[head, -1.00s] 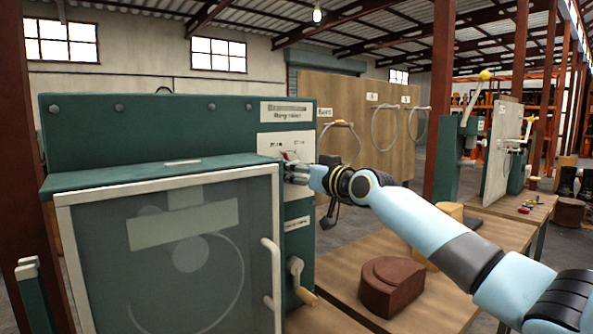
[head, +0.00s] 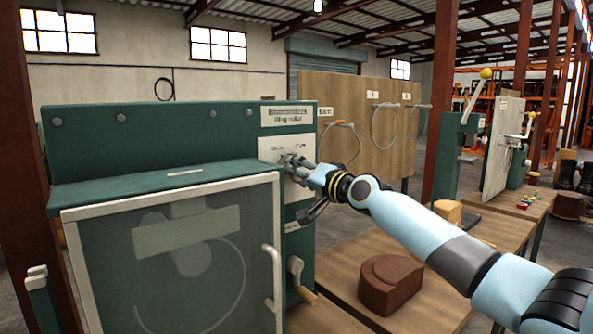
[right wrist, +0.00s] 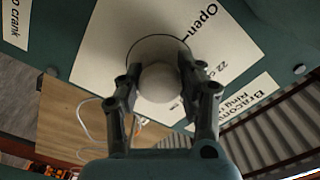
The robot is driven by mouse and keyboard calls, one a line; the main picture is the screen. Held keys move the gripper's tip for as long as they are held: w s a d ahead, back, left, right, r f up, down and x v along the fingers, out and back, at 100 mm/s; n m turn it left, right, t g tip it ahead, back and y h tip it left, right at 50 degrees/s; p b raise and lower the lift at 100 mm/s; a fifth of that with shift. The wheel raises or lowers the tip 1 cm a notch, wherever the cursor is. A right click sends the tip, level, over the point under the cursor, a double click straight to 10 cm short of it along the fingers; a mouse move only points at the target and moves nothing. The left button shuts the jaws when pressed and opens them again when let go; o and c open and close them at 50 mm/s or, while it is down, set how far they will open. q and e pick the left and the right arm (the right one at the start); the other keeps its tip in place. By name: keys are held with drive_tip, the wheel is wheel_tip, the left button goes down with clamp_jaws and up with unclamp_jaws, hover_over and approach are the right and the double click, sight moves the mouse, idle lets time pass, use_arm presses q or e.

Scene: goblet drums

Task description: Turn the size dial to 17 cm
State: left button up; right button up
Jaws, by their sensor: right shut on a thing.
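The green ring roller (head: 180,135) carries a pale panel (head: 270,146) at its upper right. My right gripper (head: 290,165) is at this panel. In the right wrist view, its two dark fingers (right wrist: 158,85) stand on either side of a round pale knob (right wrist: 160,84), which looks to be the size dial, and are shut on it. A dark circle line surrounds the knob on the white plate. The words "Open" and "22 c…" show beside it. Fingers hide part of the scale, and I cannot read the setting. My left gripper is out of view.
The roller's framed clear door (head: 170,255) has a pale handle (head: 271,285). A crank (head: 298,280) sits below the panel. A brown block (head: 390,284) stands on the wooden table (head: 345,318). A board with hanging rings (head: 345,105) stands behind.

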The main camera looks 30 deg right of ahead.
drive_tip(key=shift+m, duration=0.7)
drive_tip(key=shift+f, duration=0.1)
drive_tip(key=o, duration=1.2)
drive_tip(key=shift+s, duration=0.1)
drive_tip(key=shift+s+d, duration=0.15)
drive_tip(key=shift+s, duration=1.7)
drive_tip(key=shift+s+d, duration=0.15)
drive_tip(key=shift+s, duration=1.7)
